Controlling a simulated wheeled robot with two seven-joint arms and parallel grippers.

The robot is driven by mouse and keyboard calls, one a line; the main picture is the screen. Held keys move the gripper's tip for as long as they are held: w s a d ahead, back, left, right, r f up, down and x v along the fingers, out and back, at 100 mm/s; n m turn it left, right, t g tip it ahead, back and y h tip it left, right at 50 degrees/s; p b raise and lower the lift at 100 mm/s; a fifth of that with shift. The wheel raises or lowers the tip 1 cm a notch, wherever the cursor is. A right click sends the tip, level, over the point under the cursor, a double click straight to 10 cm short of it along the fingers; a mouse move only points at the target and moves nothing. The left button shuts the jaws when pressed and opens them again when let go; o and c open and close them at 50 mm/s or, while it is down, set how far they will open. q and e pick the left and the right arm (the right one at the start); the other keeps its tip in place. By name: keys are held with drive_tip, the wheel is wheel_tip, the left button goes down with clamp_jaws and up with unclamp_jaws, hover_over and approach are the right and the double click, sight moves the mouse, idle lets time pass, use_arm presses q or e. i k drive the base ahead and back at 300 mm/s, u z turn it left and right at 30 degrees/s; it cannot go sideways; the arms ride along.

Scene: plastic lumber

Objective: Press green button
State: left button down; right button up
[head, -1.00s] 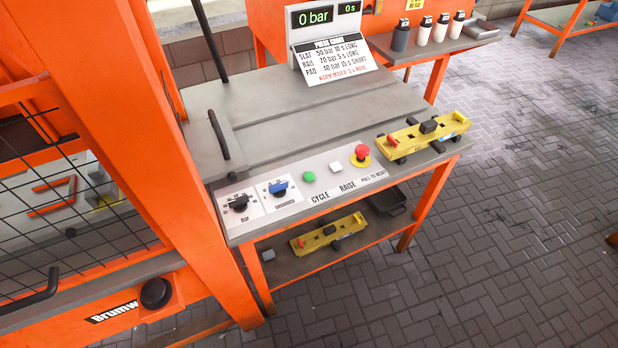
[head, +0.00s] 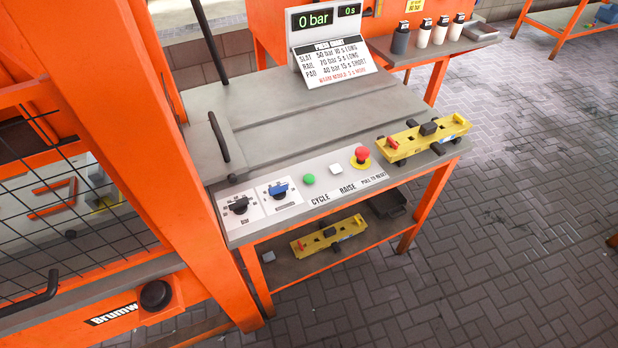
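The green button (head: 309,180) sits on the light control panel (head: 260,208) at the front of the grey bench, above the word CYCLE. A white button (head: 336,169) marked RAISE and a red mushroom button (head: 361,153) on a yellow base lie to its right. A black knob (head: 239,206) and a blue knob (head: 280,191) are to its left. Nothing covers the green button. Neither of my grippers shows in the head view.
A yellow tool (head: 432,137) lies at the bench's right end, another (head: 328,236) on the lower shelf. A display (head: 314,18) reads 0 bar and 0 s, above an instruction sign (head: 336,64). The orange press frame (head: 150,150) stands left. Paved floor (head: 510,240) is clear at right.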

sight(308, 179)
drive_tip(key=z, duration=1.75)
drive_tip(key=i, duration=1.4)
drive_tip(key=u, duration=2.65)
